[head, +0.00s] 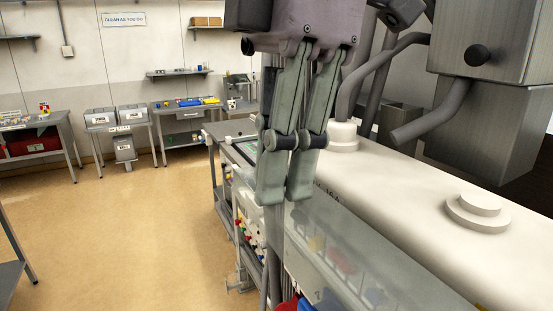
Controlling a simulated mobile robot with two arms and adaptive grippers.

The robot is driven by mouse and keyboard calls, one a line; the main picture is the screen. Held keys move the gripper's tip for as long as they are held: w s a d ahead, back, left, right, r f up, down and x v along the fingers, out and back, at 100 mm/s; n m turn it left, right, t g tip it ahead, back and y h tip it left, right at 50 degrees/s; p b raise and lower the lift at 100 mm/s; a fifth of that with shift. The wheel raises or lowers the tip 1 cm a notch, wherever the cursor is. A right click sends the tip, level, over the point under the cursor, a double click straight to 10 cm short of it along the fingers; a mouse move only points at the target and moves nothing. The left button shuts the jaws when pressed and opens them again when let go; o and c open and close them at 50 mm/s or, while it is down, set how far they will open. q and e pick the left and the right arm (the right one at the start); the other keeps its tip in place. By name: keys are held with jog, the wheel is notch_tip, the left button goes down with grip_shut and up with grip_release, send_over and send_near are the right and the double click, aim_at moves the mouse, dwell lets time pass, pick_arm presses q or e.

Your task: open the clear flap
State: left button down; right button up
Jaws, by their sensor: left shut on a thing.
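The clear flap (375,265) is a see-through panel on the side of the long white machine body, in the lower middle of the head view. Blurred coloured items show through it. My left gripper (286,192) points down at the flap's upper far end. Its two grey fingers are close together and shut on the flap there. The fingers hide the exact spot of contact. My right gripper is not in view.
The white machine body (400,205) with a round cap (477,208) fills the right side. A metal box (490,90) and grey pipes stand above it. The tan floor at left is clear.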

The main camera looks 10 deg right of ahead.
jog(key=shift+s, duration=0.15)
pick_arm(q)
jog(key=c, duration=1.5)
grip_release()
jog(key=shift+d, duration=0.15)
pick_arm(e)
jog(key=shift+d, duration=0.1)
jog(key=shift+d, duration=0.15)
pick_arm(q)
jog(key=shift+f, duration=0.1)
